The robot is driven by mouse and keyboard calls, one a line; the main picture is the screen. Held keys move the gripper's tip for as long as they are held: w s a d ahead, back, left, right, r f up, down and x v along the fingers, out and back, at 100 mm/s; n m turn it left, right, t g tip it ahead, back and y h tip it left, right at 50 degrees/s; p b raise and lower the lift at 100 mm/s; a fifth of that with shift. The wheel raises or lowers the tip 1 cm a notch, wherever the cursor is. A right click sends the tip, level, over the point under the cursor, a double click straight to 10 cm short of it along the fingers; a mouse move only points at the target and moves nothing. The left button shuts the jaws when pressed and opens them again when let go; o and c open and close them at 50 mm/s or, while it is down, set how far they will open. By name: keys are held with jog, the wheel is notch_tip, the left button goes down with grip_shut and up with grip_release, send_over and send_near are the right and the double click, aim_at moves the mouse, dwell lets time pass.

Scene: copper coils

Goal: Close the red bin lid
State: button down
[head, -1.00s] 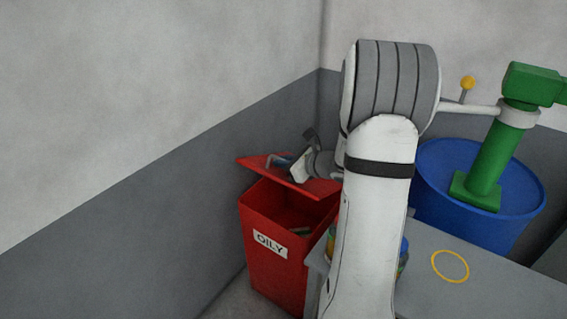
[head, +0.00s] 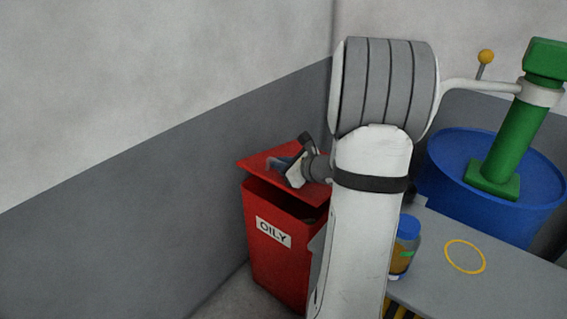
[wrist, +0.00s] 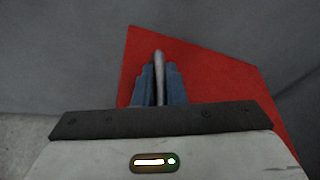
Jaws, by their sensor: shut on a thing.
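The red bin (head: 282,255) stands by the wall at left centre in the head view, with a white "OILY" label on its front. Its red lid (head: 258,163) is tilted partly open, with a dark gap below its front edge. My gripper (head: 280,163) is over the lid. In the wrist view its blue-grey fingers (wrist: 158,82) are shut on a thin grey bar, apparently the lid handle (wrist: 159,58), with the red lid (wrist: 205,75) behind it. My arm hides the bin's right side. The inside of the bin is mostly hidden.
A grey table (head: 435,285) stands right of the bin, with a blue-capped jar (head: 405,248) and a yellow ring (head: 465,257). A blue drum (head: 530,205) with a green pump (head: 510,140) stands behind. Grey-and-white walls are close at left and back.

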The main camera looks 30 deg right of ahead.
jog(key=shift+f, duration=0.1)
jog(key=c, duration=1.5)
grip_release()
jog(key=shift+s+d, duration=0.1)
notch_tip(320, 180, up, 10)
jog(key=p, duration=0.4)
